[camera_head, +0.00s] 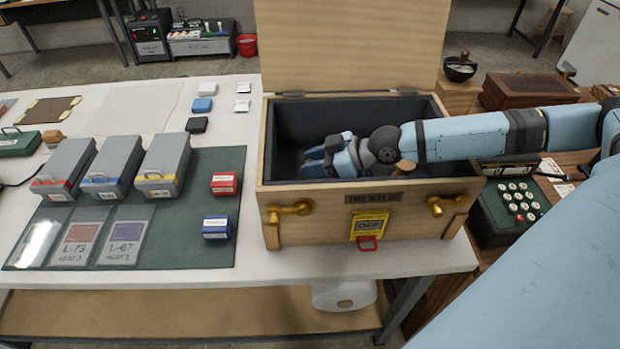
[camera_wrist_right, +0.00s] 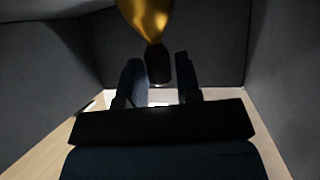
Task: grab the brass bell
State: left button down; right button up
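The brass bell (camera_wrist_right: 148,18) shows only in the right wrist view, at the top, as a gold body with a dark handle (camera_wrist_right: 158,65) pointing toward my right gripper (camera_wrist_right: 159,80). The two fingers stand apart, one on each side of the handle's end, with a gap between them. I cannot tell whether either touches it. In the head view my right gripper (camera_head: 318,162) reaches leftward inside the open wooden crate (camera_head: 330,222). The bell is hidden there by the crate's front wall and my arm. My left gripper is not in view.
The crate has dark lined walls and a raised lid (camera_head: 350,45) behind my arm. A wooden knob (camera_head: 404,167) shows by the front rim. Left of the crate, a green mat (camera_head: 185,240) holds grey boxes (camera_head: 163,165). A keypad device (camera_head: 512,208) stands at right.

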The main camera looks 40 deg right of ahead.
grip_shut()
jog(key=shift+r, duration=0.15)
